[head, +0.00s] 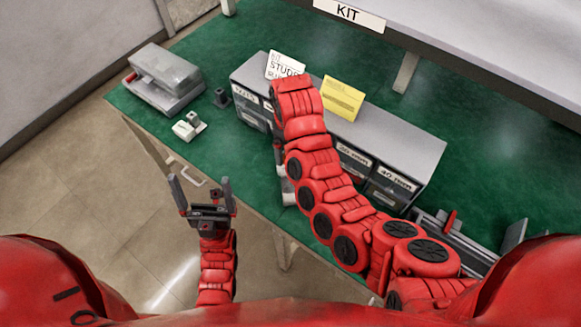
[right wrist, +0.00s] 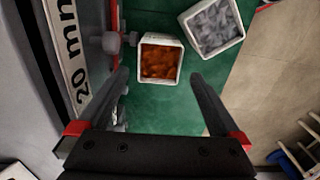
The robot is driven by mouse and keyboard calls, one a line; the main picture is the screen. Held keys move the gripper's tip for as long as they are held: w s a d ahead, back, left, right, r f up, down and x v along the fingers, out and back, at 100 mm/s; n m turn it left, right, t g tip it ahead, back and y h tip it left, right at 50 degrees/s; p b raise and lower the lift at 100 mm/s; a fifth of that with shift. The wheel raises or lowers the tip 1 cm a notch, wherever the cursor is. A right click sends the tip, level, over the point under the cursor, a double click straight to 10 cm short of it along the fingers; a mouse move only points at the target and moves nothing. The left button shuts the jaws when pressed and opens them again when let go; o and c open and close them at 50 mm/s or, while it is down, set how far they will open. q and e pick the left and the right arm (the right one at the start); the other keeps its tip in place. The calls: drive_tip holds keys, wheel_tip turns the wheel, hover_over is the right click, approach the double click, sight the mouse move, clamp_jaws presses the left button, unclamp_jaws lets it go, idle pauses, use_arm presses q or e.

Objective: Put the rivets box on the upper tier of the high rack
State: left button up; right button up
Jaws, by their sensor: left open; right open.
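In the right wrist view a small white box with orange-brown contents (right wrist: 160,61) stands on the green bench top, just beyond and between my right fingertips. A second white box with grey contents (right wrist: 213,25) is to its right, slightly turned. No label is readable on either, so I cannot confirm which holds rivets. My right gripper (right wrist: 160,80) is open and empty; in the head view my right arm mostly hides it. My left gripper (head: 199,182) is open and empty, over the floor before the bench. A raised grey shelf with a KIT sign (head: 349,14) may be the rack.
A grey drawer cabinet (head: 405,145) with size labels stands under my right arm. It carries a white STUDS card (head: 286,65) and a yellow card (head: 342,98). A grey device (head: 166,73) and a small pale block (head: 189,126) sit left on the green bench (head: 215,62).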

wheel_tip(320, 180, down, 4)
drive_tip(key=shift+r+p, duration=0.15)
drive_tip(key=shift+p, duration=0.4)
drive_tip(key=shift+f, duration=0.3)
drive_tip(key=f+p, duration=0.1)
drive_tip(key=f, duration=0.1)
drive_tip(key=f+p, duration=0.1)
drive_tip(key=shift+d+f, duration=0.2)
drive_tip(key=shift+f, duration=0.15)
drive_tip(key=shift+f+p, duration=0.3)
drive_tip(key=shift+f, duration=0.3)
clamp_jaws()
drive_tip(key=shift+r, duration=0.1)
